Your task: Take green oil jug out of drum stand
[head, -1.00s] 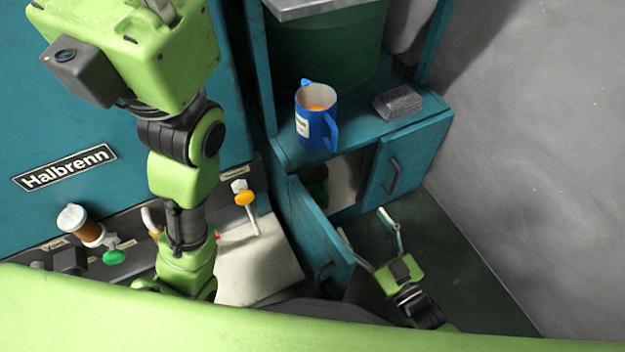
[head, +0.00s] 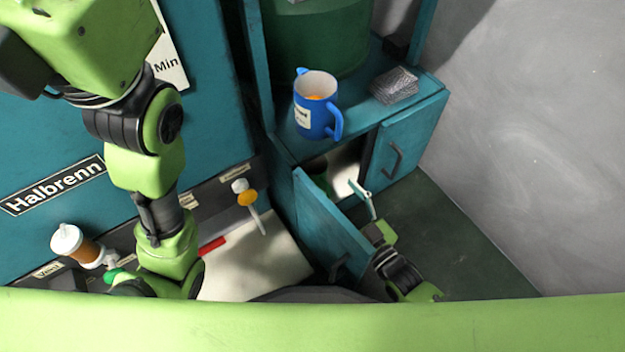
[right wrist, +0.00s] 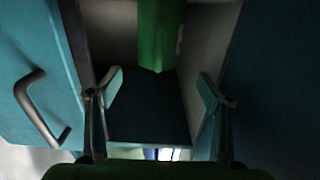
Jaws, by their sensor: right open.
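The green oil jug (right wrist: 160,35) stands inside the open lower compartment of the teal drum stand (head: 300,150). In the right wrist view it is at the top centre, partly cut off; in the head view only a dark green bit of it (head: 322,181) shows behind the open door. My right gripper (right wrist: 160,86) is open and empty. Its fingers point into the compartment, with the jug ahead between them and apart from them. In the head view the gripper (head: 364,194) is at the opening, partly hidden by the door. My left arm comes down at left; its gripper's fingers are hidden.
The open teal door (head: 332,225) stands left of my right gripper; a closed door (head: 405,140) is on the right. A blue jug (head: 313,120) and a grey block (head: 394,86) sit on the stand's top beside the green drum (head: 315,40). A grey wall bounds the right.

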